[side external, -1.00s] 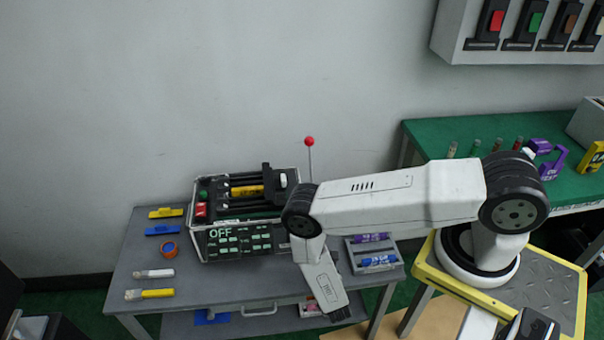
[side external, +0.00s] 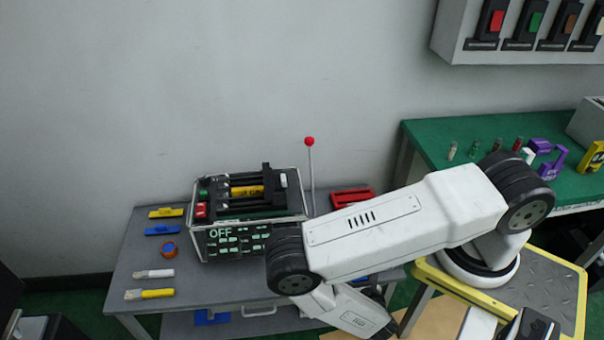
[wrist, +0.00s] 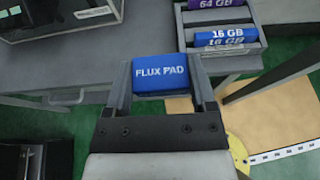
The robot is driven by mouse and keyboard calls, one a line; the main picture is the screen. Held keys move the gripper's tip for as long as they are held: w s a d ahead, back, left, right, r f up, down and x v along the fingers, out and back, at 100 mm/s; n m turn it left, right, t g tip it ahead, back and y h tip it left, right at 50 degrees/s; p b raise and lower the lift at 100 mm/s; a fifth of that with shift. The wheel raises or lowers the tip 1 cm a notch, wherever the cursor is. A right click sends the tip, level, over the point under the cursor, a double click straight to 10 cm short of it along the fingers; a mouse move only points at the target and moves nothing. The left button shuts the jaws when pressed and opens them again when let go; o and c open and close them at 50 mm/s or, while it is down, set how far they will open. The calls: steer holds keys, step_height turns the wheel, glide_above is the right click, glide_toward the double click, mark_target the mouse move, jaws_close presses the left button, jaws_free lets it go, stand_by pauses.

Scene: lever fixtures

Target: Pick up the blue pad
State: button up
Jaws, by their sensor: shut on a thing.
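In the wrist view the blue pad (wrist: 161,80), lettered "FLUX PAD", sits between the two grey fingers of my gripper (wrist: 160,64). My gripper is shut on it, with a finger against each short side. The pad is held near the table's front edge, with the floor showing around it. In the side view my arm's end is low at the table's front right, and the pad cannot be made out there.
A tray (wrist: 222,55) with a purple "64 GB" and a blue "16 GB" stick lies just beyond my gripper. The "OFF" box (side external: 250,243) and a red-knobbed lever (side external: 310,142) stand on the grey table. A red holder (side external: 352,196) lies behind my arm.

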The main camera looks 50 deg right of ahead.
steer(key=shift+s+r, duration=0.25)
steer(key=shift+s, duration=0.25)
stand_by(0.5)
